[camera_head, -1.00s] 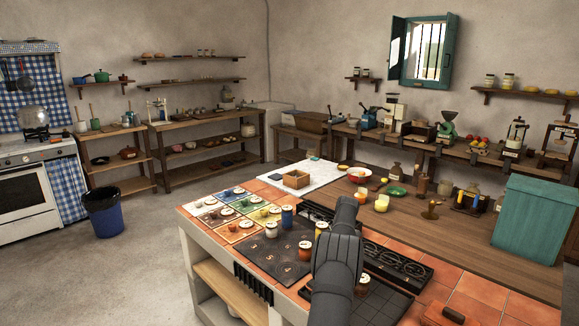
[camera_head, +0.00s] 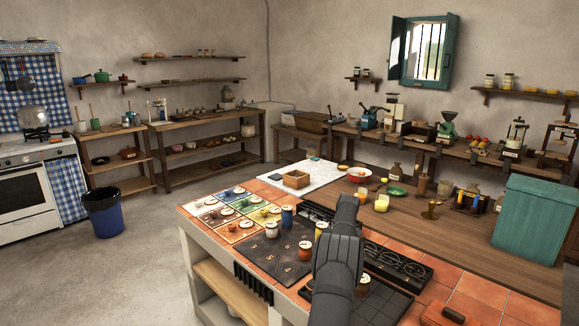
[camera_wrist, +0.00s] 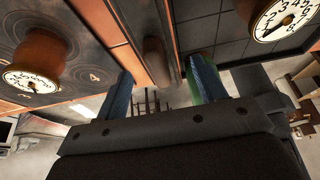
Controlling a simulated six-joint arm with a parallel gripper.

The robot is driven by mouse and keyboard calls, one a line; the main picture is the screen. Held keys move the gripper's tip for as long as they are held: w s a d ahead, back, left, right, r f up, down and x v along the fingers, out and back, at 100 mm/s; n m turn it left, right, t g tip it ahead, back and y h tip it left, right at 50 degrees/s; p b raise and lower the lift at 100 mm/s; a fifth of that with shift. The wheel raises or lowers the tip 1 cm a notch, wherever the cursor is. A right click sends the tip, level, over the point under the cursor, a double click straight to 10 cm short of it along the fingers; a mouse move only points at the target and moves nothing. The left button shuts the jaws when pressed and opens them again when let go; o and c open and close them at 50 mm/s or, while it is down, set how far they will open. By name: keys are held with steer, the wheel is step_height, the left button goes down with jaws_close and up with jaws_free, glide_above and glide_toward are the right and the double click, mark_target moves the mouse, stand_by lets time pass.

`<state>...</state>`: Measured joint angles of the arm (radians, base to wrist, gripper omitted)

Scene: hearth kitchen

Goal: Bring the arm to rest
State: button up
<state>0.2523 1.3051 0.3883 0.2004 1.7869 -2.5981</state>
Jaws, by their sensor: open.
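My arm (camera_head: 338,262) rises dark grey from the bottom middle of the head view, over the front of the tiled counter (camera_head: 470,288). Its gripper end cannot be made out there. In the wrist view my gripper (camera_wrist: 160,85) has its two bluish fingers well apart. No object is visibly held between them. A rounded brownish bar (camera_wrist: 158,62) shows in the gap beyond the fingers; whether it touches them cannot be told.
A dial-topped pot (camera_wrist: 35,65) stands left of the fingers, another (camera_wrist: 278,18) right. The wooden worktop (camera_head: 470,240) has bare room.

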steer(key=x, duration=0.3)
steer(key=shift+f, duration=0.1)
steer(key=r, duration=0.8)
steer(key=shift+d+r, duration=0.2)
steer(key=shift+r, duration=0.2)
steer(key=s+d+r+m+t+h, duration=0.1)
steer(key=s+d+m+t+h, duration=0.1)
steer(key=s+d+m, duration=0.4)
steer(key=s+d+r+m+t+h, duration=0.1)
steer(key=s+d+m+t, duration=0.1)
steer(key=s+d+m, duration=0.4)
steer(key=s+d+r+m+t+h, duration=0.1)
steer(key=s+d+m, duration=0.5)
steer(key=d+m, duration=0.8)
steer(key=shift+d+m+t+h, duration=0.2)
steer(key=shift+m+t+h, duration=0.7)
steer(key=shift+m, duration=2.8)
